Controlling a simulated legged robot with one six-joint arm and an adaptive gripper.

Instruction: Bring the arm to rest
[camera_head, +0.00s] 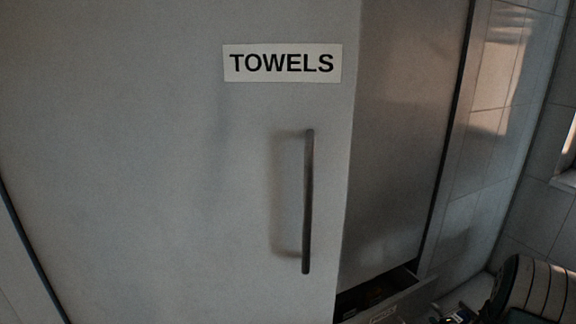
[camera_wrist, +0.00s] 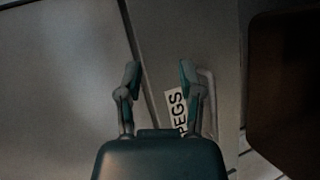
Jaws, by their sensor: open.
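My gripper (camera_wrist: 160,75) shows in the wrist view with its two fingers spread apart. Nothing is between the fingertips. A pale handle (camera_wrist: 209,95) stands just right of that finger. I cannot tell how far the gripper is from this surface. I cannot make out my gripper in the head view.
A grey door with a TOWELS label (camera_head: 282,63) and a dark vertical handle (camera_head: 308,202) fills much of the head view. A drawer (camera_head: 385,300) stands open at the lower right. A dark panel (camera_wrist: 288,85) is at right in the wrist view.

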